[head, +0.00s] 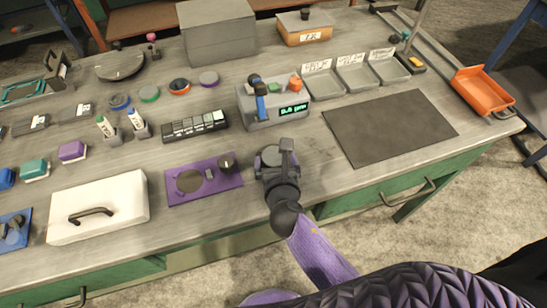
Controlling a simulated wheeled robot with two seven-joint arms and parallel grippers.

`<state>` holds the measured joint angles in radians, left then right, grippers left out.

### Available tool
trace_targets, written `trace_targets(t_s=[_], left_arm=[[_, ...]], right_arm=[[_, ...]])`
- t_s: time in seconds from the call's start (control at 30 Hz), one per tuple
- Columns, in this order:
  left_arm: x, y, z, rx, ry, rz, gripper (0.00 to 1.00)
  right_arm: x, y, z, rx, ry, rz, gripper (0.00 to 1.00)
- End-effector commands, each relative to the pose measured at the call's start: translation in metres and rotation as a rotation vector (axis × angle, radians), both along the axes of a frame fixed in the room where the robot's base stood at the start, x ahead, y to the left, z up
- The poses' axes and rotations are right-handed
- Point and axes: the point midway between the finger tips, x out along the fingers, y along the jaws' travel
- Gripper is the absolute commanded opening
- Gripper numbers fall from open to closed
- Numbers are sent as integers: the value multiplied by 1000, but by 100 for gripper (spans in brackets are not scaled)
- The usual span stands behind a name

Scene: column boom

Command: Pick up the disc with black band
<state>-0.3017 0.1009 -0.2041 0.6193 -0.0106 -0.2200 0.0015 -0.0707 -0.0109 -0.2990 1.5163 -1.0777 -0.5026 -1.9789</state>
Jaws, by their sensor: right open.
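My right gripper (287,152) points down over the front part of the bench, right of the purple mat. It is open. A round grey-green disc with a dark rim (269,156) shows close beside its fingers, partly covered by them; I cannot tell whether they touch, and its dark rim may be the black band. Further back left lie a blue-rimmed disc (120,101), a green-rimmed disc (149,94), an orange-and-dark disc (179,86) and a purple-rimmed disc (208,78). My left gripper is not in view.
The purple mat (173,196) carries a dark round shape and a black knob. A grey device with a green display (290,111) stands behind my gripper. A white case (100,208) is at the front left. The dark flat mat (390,127) at right is clear.

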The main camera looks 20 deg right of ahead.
Motion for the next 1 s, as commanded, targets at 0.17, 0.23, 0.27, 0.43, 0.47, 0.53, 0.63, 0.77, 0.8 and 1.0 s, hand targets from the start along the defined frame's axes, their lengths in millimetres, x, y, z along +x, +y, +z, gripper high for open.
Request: trace_targets(t_s=[0.17, 0.23, 0.27, 0.43, 0.47, 0.53, 0.63, 0.77, 0.8, 1.0], left_arm=[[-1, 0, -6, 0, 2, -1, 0], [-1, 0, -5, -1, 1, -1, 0], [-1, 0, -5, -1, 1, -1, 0], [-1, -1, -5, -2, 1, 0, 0], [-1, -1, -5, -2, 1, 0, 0], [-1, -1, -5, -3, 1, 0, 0], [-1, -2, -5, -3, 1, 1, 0], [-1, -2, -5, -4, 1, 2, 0], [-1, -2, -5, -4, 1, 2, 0], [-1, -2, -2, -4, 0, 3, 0]], right_arm=[[13, -2, -6, 1, 1, 1, 100], [12, -2, -5, 1, 1, 1, 100], [12, -2, -5, 1, 1, 1, 100], [12, -2, -5, 0, 1, 0, 72], [12, -2, -5, 0, 1, 0, 66], [12, -2, -5, 0, 1, 0, 51], [12, -2, -5, 0, 1, 0, 30], [12, -2, -6, 0, 2, 0, 3], [12, -2, -5, 0, 0, 1, 0], [12, -2, -2, 0, 0, 1, 0]])
